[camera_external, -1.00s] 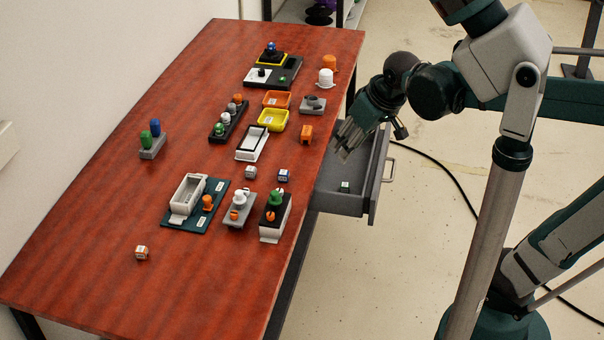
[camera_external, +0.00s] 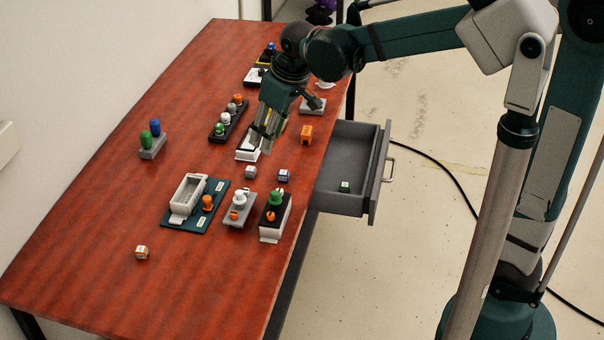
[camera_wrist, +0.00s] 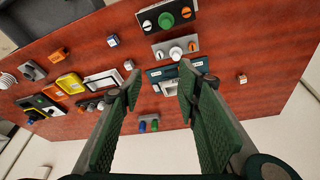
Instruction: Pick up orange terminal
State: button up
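An orange block (camera_external: 306,134) with a dark opening stands near the table's right edge, beside the drawer. It also shows in the wrist view (camera_wrist: 60,54) at the upper left. A small white-and-orange cube (camera_external: 141,252) lies alone at the front left, and in the wrist view (camera_wrist: 242,78) at the right. The frames do not show for certain which orange thing is the terminal. In the wrist view my gripper (camera_wrist: 158,84) is open and empty.
A teal board (camera_external: 188,222) with a grey box and an orange knob lies at the front. Near it stand a grey knob unit (camera_external: 240,214) and a black-topped unit (camera_external: 272,220). The drawer (camera_external: 345,203) is open at right. The table's front left is mostly clear.

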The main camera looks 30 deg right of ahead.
jog(key=w+a+f+n+g+p, duration=0.15)
jog(key=w+a, duration=0.25)
jog(key=a, duration=0.7)
jog(key=n+g+h+p, duration=0.1)
jog(key=n+g+p, duration=0.1)
jog(key=n+p, duration=0.25)
send_over(141, 249)
jog(key=shift+m, duration=0.4)
jog(key=f, duration=1.5)
jog(key=shift+w+d, duration=0.15)
jog(key=shift+w, duration=0.1)
jog(key=shift+s+a+f+p, duration=0.1)
jog(key=shift+a+f+p, duration=0.15)
jog(key=shift+a+p, duration=0.05)
jog(key=shift+f, duration=1.3)
jog(key=shift+s+d+f, duration=0.1)
jog(key=shift+d+f, duration=0.05)
jog(key=shift+f, duration=2.45)
